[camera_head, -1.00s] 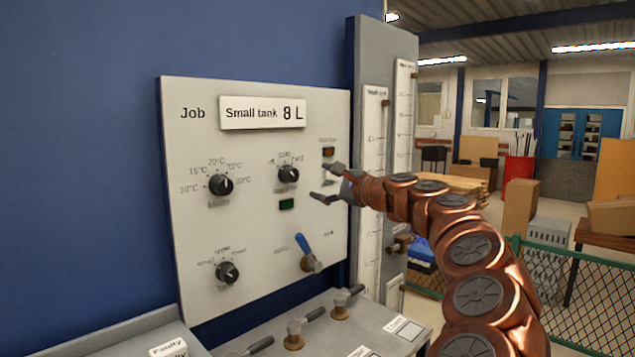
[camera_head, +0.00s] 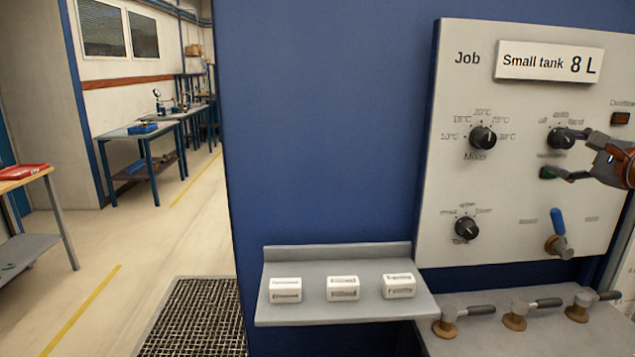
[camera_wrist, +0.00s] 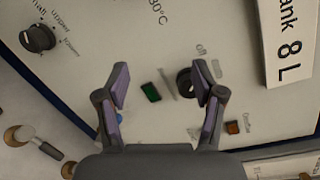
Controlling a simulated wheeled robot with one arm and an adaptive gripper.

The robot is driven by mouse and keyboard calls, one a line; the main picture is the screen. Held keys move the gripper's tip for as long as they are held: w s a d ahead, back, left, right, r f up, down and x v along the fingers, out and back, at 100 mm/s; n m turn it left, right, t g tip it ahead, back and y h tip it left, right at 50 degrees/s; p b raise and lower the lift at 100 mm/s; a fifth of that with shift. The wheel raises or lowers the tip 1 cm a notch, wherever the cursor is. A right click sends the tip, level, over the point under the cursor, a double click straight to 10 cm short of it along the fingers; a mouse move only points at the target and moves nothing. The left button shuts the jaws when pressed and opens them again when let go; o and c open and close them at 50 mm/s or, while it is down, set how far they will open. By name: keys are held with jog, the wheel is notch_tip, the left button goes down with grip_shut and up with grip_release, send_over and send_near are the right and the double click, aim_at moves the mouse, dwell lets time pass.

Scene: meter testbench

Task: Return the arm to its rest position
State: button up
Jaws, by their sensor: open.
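My gripper (camera_head: 570,155) is at the right edge of the head view, in front of the light control panel (camera_head: 500,200). Its two dark fingers are spread apart and hold nothing. In the wrist view my gripper (camera_wrist: 165,90) is also open, facing the panel, with a green indicator (camera_wrist: 150,92) and a black knob (camera_wrist: 184,82) showing between the fingers. Only a small part of my copper-coloured arm shows in the head view; the rest is out of frame.
The panel carries a mixer knob (camera_head: 482,138), a lower knob (camera_head: 466,228) and a blue-handled lever (camera_head: 558,235). Valves with dark handles (camera_head: 515,315) stand below. A grey shelf (camera_head: 300,316) bears three white blocks (camera_head: 342,288). Floor at left is open beside a black grate (camera_head: 192,318).

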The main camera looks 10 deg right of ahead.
jog(key=w+a+f+n+g+y, duration=0.2)
jog(key=a+n+y, duration=0.15)
jog(key=a, duration=0.75)
jog(key=w+a+f+n+g+y, duration=0.1)
jog(key=a+f+n+g+y, duration=0.2)
jog(key=a, duration=0.8)
jog(key=s+a+f+n+g+h+p, duration=0.1)
jog(key=s+a+f+n+g, duration=0.2)
jog(key=s+a+f+n, duration=0.5)
jog(key=s+a+f+n+g+h+p, duration=0.15)
jog(key=a+f+g, duration=0.25)
jog(key=a, duration=0.8)
jog(key=s+f+n+g+h, duration=0.1)
jog(key=s+f+n+g, duration=0.1)
jog(key=s+f, duration=0.3)
jog(key=s+d+f+n+g+h, duration=0.1)
jog(key=s+f, duration=0.4)
jog(key=s, duration=0.6)
jog(key=s+d+f+n+g+h, duration=0.1)
jog(key=s+f+n+g+h, duration=0.1)
jog(key=s, duration=0.6)
notch_tip(320, 180, down, 3)
jog(key=shift+s+f+n+g+h+p, duration=0.1)
jog(key=shift+s+n+g+h+p, duration=0.2)
jog(key=shift+n+g, duration=0.6)
jog(key=shift+w, duration=0.1)
jog(key=shift+c, duration=0.4)
